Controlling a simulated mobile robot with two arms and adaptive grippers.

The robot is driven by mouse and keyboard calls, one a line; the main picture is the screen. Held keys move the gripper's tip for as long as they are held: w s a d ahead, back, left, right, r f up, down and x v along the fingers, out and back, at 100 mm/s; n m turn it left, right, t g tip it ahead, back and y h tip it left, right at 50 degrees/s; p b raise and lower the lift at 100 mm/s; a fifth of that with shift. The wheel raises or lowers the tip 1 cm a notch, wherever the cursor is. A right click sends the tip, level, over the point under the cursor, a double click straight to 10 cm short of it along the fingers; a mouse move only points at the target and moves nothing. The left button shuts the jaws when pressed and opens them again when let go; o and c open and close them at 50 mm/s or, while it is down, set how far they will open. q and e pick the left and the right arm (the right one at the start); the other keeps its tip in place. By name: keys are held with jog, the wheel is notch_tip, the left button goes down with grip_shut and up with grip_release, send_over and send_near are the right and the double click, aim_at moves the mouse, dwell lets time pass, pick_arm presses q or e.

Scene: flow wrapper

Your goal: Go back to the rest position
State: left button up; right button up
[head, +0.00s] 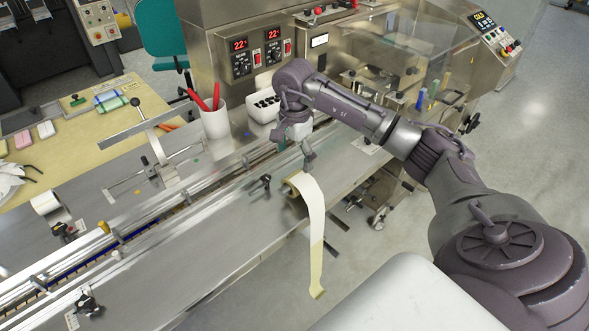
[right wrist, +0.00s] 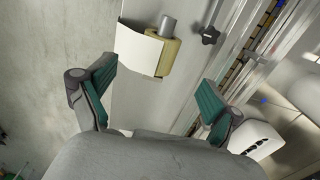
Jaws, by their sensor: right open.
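My right gripper (head: 293,140) hangs down above the steel table (head: 225,225), just in front of the wrapping machine (head: 240,25). In the right wrist view the gripper (right wrist: 155,82) has its two green-padded fingers spread wide, with nothing between them. A roll of pale film (head: 292,186) lies beyond the fingertips, apart from them, and also shows in the right wrist view (right wrist: 168,58). Its strip hangs over the table's front edge. My left gripper is not in view.
A white container with dark openings (head: 263,104) stands close behind the right gripper. A white cup (head: 215,122) with red-handled tools is to its left. A guide rail (head: 110,240) runs along the table. Open floor (head: 510,120) lies at the right.

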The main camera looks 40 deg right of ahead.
jog(key=shift+r, duration=0.9)
